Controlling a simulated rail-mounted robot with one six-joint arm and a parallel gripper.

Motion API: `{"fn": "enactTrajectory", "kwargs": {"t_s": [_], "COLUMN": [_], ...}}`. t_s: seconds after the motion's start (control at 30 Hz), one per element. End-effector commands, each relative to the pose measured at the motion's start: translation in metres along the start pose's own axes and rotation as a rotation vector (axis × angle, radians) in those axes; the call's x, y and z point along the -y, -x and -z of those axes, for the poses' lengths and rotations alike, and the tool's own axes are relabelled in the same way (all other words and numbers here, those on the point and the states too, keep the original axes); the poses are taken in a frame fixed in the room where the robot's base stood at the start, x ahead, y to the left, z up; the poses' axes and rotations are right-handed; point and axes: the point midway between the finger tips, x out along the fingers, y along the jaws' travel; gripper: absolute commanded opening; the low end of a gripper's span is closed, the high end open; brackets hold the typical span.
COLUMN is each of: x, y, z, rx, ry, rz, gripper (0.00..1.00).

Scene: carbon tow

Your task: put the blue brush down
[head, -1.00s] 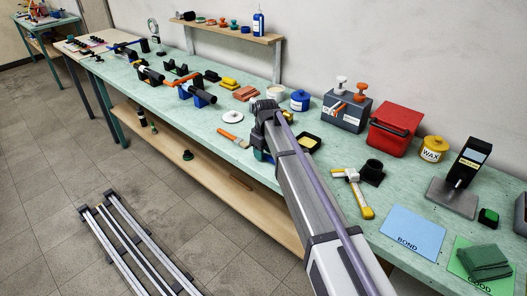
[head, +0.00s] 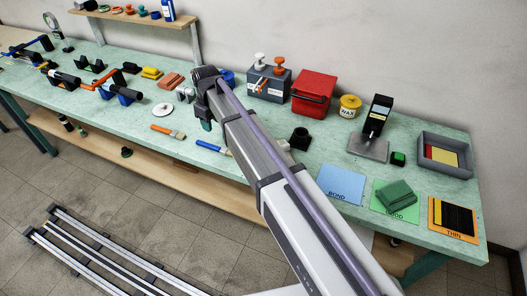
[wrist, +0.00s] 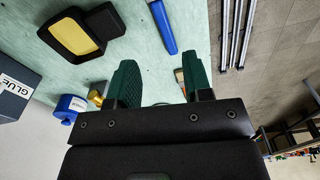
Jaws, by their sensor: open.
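Part of the brush is out of the wrist frame.
An orange-handled brush (head: 168,132) lies to the left on the bench. My arm hides part of the bench.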

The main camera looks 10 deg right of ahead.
Motion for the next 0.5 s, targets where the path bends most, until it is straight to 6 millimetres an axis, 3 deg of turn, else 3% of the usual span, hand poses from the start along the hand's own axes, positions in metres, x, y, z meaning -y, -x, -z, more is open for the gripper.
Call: {"fn": "enactTrajectory", "kwargs": {"t_s": [0.03, 0.1, 0.2, 0.23, 0.33, 0.4, 0.5], "x": [0.005, 0.011, 0.029, 0.035, 0.049, 0.052, 0.050], "y": [0.003, 0.007, 0.012, 0.013, 0.015, 0.016, 0.016], "z": [-0.064, -0.142, -0.239, -0.261, -0.308, -0.319, -0.317], "rx": [0.007, 0.019, 0.033, 0.036, 0.045, 0.048, 0.048], "ry": [-0.106, -0.290, -0.541, -0.605, -0.753, -0.796, -0.805], "rz": [-0.003, -0.007, -0.015, -0.018, -0.023, -0.025, -0.025], "gripper": [0.46, 0.46, 0.46, 0.46, 0.46, 0.46, 0.46]}}
